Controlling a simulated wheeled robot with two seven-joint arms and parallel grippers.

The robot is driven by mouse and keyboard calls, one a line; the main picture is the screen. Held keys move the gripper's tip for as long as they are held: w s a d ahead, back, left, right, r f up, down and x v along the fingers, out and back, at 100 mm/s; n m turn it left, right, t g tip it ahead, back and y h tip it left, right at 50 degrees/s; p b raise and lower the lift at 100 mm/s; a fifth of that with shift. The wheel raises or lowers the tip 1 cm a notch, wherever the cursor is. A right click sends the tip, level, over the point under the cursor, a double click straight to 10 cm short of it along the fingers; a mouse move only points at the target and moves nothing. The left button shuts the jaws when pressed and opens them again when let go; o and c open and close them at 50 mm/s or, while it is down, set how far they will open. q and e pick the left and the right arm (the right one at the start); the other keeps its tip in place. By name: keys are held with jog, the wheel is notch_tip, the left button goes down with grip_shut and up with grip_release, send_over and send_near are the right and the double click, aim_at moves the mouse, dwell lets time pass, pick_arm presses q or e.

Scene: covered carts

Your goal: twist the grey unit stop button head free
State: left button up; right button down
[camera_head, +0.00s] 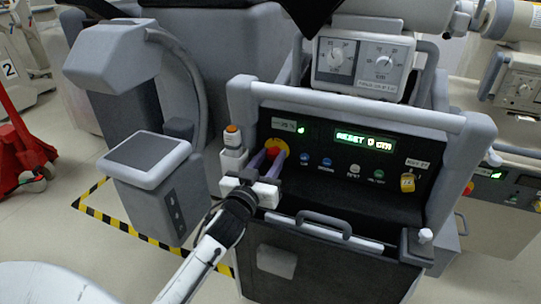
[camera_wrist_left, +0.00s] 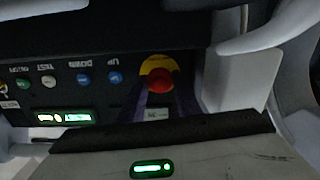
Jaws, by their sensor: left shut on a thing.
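The grey unit (camera_head: 365,103) has a sloped dark control panel. Its red stop button head (camera_head: 275,146) sits on a yellow round plate (camera_head: 259,134) at the panel's left. In the left wrist view the red head (camera_wrist_left: 160,80) and yellow plate (camera_wrist_left: 157,63) show upside down near the top middle. My left gripper (camera_head: 273,153) reaches in from below, its purple fingers on either side of the red head and shut on it. The fingers hide the sides of the head. My right gripper is in neither view.
An orange-topped white post (camera_head: 232,137) stands close left. A drawer handle (camera_head: 324,222) is below.

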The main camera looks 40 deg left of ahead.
pick_arm(q)
jog(key=shift+r+m+p, duration=0.1)
jog(key=shift+m+p, duration=0.45)
jog(key=shift+m, duration=0.65)
jog(key=shift+m+p, duration=0.4)
jog(key=shift+m, duration=0.9)
jog(key=o, duration=1.1)
jog(key=shift+s+d, duration=0.1)
jog(key=v, duration=1)
